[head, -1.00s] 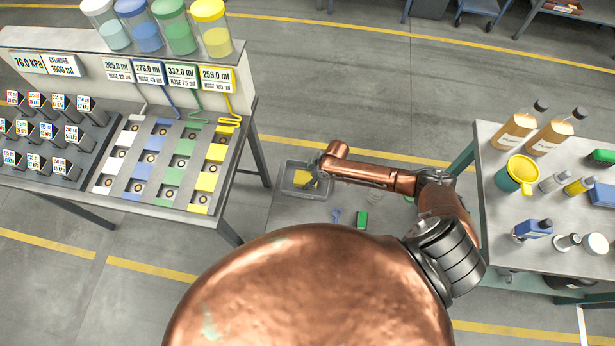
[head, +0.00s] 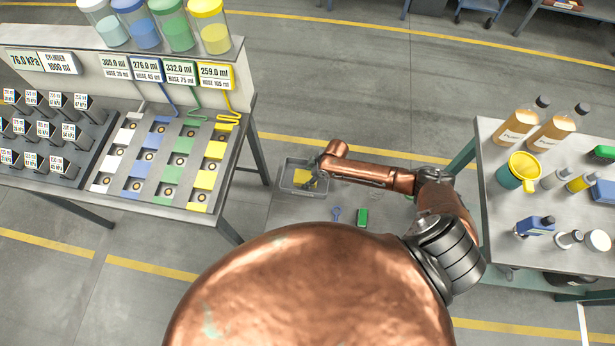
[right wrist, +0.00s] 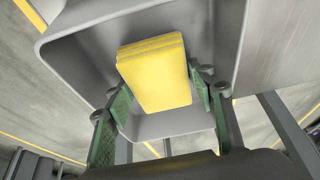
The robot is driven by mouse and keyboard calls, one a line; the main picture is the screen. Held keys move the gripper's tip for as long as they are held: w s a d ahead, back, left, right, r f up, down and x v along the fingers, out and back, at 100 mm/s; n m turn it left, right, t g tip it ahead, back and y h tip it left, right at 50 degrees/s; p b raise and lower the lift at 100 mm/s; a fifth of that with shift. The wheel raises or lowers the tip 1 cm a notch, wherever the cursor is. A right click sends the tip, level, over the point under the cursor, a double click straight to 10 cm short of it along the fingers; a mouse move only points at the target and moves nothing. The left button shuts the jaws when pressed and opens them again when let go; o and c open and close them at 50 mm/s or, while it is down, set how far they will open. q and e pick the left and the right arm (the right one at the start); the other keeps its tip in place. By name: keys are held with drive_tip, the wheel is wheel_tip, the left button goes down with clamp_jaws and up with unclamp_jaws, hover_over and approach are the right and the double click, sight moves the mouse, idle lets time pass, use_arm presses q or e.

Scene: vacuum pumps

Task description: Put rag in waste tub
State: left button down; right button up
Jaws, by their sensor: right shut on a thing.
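The yellow folded rag (right wrist: 155,75) is between the green-padded fingers of my right gripper (right wrist: 158,95) in the right wrist view. The grey waste tub (right wrist: 85,50) lies around and behind it. In the head view my right gripper (head: 317,172) is at the right side of the waste tub (head: 284,180). The rag (head: 303,178) shows as a yellow patch within the tub's outline. My right gripper is shut on the rag. I cannot tell whether the rag touches the tub's floor. My left gripper is not in view.
A blue item (head: 336,213) and a green block (head: 362,217) lie on the low grey surface (head: 290,213) beside the tub. A pump bench (head: 140,212) stands at left. A table (head: 490,215) with bottles and a yellow funnel (head: 524,167) stands at right.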

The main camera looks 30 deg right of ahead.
drive_tip(key=shift+f, duration=0.2)
drive_tip(key=o, duration=1.2)
drive_tip(key=shift+d, duration=0.1)
drive_tip(key=v, duration=1.2)
drive_tip(key=shift+w, duration=0.1)
drive_tip(key=shift+c, duration=0.5)
clamp_jaws()
idle(1.0)
